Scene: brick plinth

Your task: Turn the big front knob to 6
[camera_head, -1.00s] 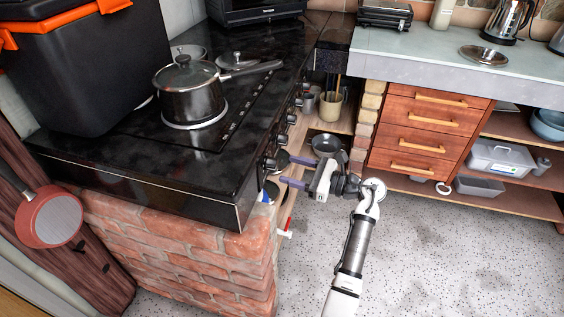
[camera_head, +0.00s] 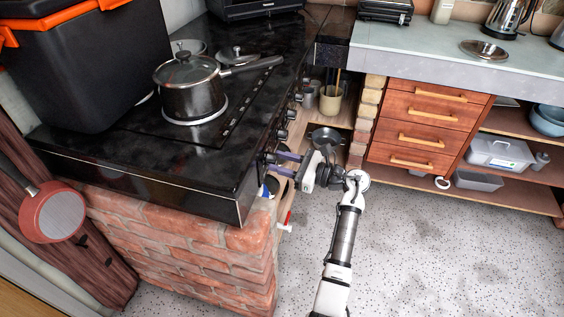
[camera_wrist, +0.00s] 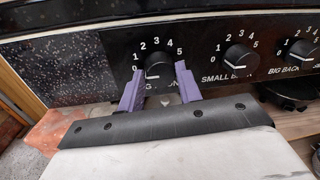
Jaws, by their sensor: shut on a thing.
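The big front knob (camera_wrist: 158,68) is a black dial on the stove's front panel, seen in the wrist view. Its label is partly covered. Numbers 0 to 5 show around it; the place where 6 would be is behind the right finger. The knob's white mark appears to point to the lower left, near 0. My gripper (camera_wrist: 160,88) has one purple finger on each side of the knob and is shut on it. In the head view my gripper (camera_head: 283,164) reaches the near end of the knob row, where the fingertips and knob are hard to make out.
The small back knob (camera_wrist: 239,57) and another big knob (camera_wrist: 302,50) sit to the right on the panel. A lidded pot (camera_head: 191,92) stands on the black cooktop (camera_head: 120,185). A pan (camera_head: 325,136) lies on the shelf beyond my gripper. The speckled floor on the right is clear.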

